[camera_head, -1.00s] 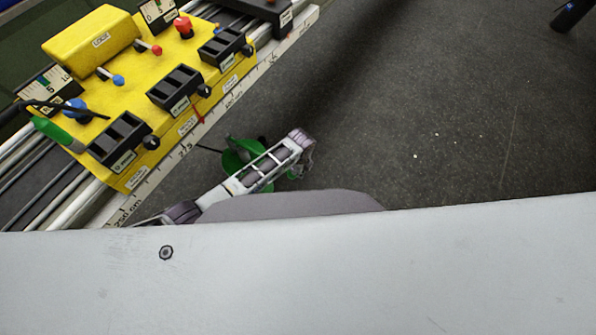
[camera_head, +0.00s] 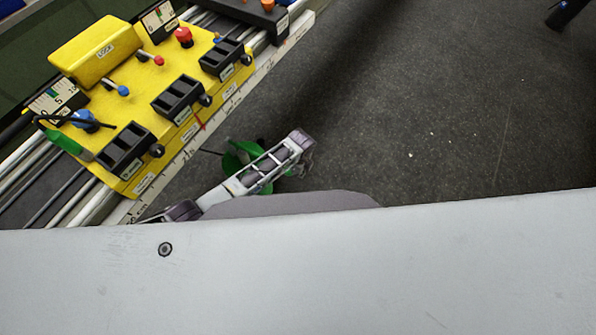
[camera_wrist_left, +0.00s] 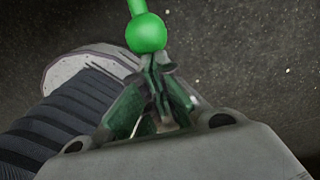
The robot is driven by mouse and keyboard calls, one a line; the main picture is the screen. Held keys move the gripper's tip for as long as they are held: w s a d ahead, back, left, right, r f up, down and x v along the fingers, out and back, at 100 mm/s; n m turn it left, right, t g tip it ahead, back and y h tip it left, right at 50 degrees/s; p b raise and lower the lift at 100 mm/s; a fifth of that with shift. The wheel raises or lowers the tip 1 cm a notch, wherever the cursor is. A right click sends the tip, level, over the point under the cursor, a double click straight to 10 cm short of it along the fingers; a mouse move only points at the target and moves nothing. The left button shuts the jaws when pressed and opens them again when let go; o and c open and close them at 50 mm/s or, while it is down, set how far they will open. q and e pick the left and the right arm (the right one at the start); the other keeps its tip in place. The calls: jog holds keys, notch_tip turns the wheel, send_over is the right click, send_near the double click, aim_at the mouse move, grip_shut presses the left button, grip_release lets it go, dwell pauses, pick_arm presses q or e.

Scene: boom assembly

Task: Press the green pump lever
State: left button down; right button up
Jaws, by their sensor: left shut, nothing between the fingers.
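In the left wrist view, a bright green ball (camera_wrist_left: 146,33) sits on a green rod that runs out of the top edge. My left gripper (camera_wrist_left: 158,66) is shut and empty, its fingertips just below the ball. I cannot tell whether they touch it. In the head view, a green lever-like handle (camera_head: 66,142) sticks out at the left end of the yellow control block. I cannot tell whether the ball and this handle are one part. My right gripper is in neither view.
The yellow control block (camera_head: 140,110) carries black switch boxes and red and blue knobs, mounted on long rails with a ruled scale. A green rounded part (camera_head: 233,158) shows below a grey and white link. Dark floor (camera_head: 430,110) lies open at right.

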pick_arm(q)
notch_tip(320, 180, up, 10)
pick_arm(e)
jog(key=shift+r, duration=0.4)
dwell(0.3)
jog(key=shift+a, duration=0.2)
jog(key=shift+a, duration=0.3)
pick_arm(q)
jog(key=shift+f, duration=0.1)
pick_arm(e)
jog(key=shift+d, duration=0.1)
